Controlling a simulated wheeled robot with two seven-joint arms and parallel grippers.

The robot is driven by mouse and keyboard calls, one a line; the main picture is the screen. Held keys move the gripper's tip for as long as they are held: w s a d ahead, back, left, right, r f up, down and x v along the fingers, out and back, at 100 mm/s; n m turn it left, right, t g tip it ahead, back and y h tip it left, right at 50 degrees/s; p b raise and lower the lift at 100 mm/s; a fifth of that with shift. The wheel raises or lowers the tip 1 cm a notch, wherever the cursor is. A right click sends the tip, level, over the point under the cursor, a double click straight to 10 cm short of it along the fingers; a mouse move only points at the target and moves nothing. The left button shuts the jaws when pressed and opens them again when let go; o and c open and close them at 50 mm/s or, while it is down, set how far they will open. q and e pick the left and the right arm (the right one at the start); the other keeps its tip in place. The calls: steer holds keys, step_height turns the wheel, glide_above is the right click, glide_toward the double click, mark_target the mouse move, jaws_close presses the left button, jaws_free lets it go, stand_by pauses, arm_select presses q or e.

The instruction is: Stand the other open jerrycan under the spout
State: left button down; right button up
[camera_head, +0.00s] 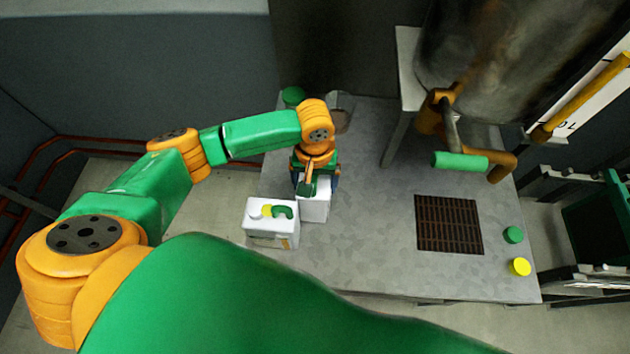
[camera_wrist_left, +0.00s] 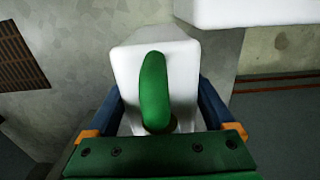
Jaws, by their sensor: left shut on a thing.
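My left gripper (camera_head: 314,180) reaches down from above and is shut on a white jerrycan (camera_head: 315,207) standing at the left part of the metal table. In the left wrist view this jerrycan (camera_wrist_left: 130,65) sits between the blue fingers, its green handle (camera_wrist_left: 154,85) in the middle; its mouth is hidden. A second white jerrycan (camera_head: 268,233) with a green handle and a yellow part on top stands close beside it, nearer the front left. The orange spout (camera_head: 503,167) with a green-gripped lever (camera_head: 460,161) hangs at the right, over the table. My right gripper is out of view.
A dark grate (camera_head: 448,225) is set in the table (camera_head: 370,245) at the right. A green cap (camera_head: 514,234) and a yellow cap (camera_head: 521,267) lie right of it. A green round thing (camera_head: 293,96) is at the back left. The table between jerrycans and grate is clear.

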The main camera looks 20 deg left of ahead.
arm_select(q)
jaws_free()
steer(key=shift+r, duration=0.1)
